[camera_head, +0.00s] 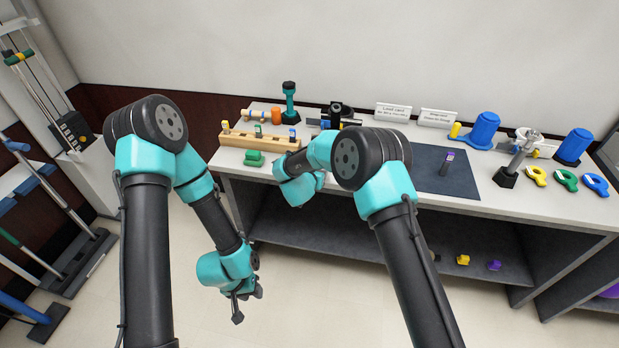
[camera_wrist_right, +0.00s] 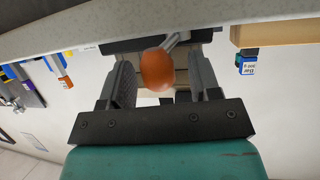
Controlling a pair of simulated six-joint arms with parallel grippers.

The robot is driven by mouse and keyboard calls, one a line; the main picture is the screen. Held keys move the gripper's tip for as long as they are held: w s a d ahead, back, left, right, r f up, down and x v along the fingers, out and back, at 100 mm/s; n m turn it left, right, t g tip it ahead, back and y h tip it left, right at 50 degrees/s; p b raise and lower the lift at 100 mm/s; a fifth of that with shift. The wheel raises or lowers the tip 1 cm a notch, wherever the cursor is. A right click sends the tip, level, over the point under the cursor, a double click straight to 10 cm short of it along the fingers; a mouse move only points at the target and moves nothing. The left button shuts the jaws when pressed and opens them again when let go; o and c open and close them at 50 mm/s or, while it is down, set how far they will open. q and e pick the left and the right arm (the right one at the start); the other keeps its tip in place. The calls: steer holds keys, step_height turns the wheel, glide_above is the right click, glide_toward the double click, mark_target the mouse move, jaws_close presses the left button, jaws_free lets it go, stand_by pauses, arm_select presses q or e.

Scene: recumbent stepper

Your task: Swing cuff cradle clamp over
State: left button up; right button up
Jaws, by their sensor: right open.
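An orange rounded knob (camera_wrist_right: 157,70) on a metal lever (camera_wrist_right: 177,41) shows in the right wrist view. This looks like the cuff cradle clamp handle. My right gripper (camera_wrist_right: 160,76) is open, with one finger on each side of the knob in that view; I see no clear contact. In the head view my right arm covers this gripper. A dark fixture (camera_head: 335,111), possibly the cradle, stands at the table's back, partly behind my right arm. My left gripper (camera_head: 243,303) hangs low in front of the table, away from everything; its opening is unclear.
A wooden rack (camera_head: 240,138) with coloured tags and a green block (camera_head: 254,158) lie on the table's left. A dark mat (camera_head: 432,163) lies right of my right arm. Blue parts (camera_head: 483,131) and coloured rings (camera_head: 566,181) occupy the right.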

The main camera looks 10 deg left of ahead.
steer(key=v, duration=1.7)
steer(key=shift+f, duration=0.1)
steer(key=s+d+f+n+g+y, duration=0.1)
steer(key=s+d+f+g+y, duration=0.1)
steer(key=d+f, duration=0.7)
steer(key=s+d+f+g+y, duration=0.25)
steer(key=d+f, duration=0.25)
steer(key=d, duration=0.7)
steer(key=s+d+f+g+y, duration=0.1)
steer(key=s+d+f+g, duration=0.2)
steer(key=s+d, duration=0.3)
steer(key=s+d+f+g+y, duration=0.1)
steer(key=s+d+f+g, duration=0.3)
steer(key=s, duration=1)
steer(key=d, duration=0.2)
steer(key=shift+d+g+y, duration=0.3)
steer(key=shift+g+y, duration=0.05)
